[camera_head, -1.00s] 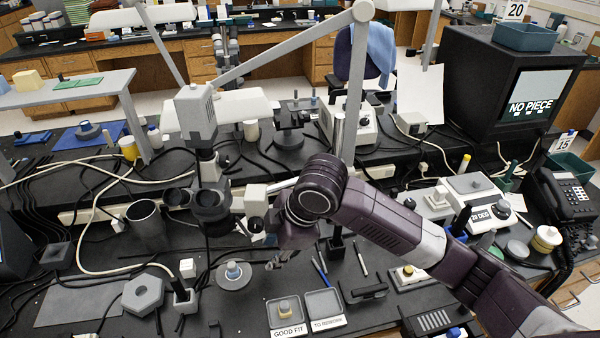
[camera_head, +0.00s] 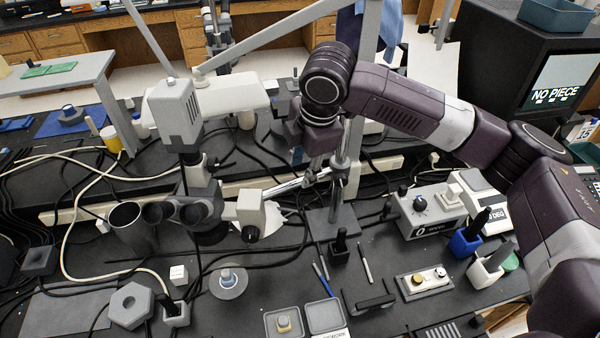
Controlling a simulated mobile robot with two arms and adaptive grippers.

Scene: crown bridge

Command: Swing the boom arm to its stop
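The likely boom arm is a chrome bar (camera_head: 290,187) running left from an upright post on a grey base plate (camera_head: 335,222) to the microscope. The microscope has a grey block (camera_head: 177,115) on top and dark eyepieces (camera_head: 190,212) in front. My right gripper (camera_head: 314,166) hangs downward from the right arm, just above the right part of the bar and close to the post. Its fingers are small and blend with the parts behind, so I cannot tell whether they are open or touch the bar. My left gripper is out of view.
A white lamp head (camera_head: 232,97) on a long grey arm (camera_head: 268,47) spans behind. A control box (camera_head: 428,212) and a black monitor (camera_head: 510,75) stand at right. Small trays (camera_head: 325,316), a hexagonal block (camera_head: 130,305) and cables fill the bench front.

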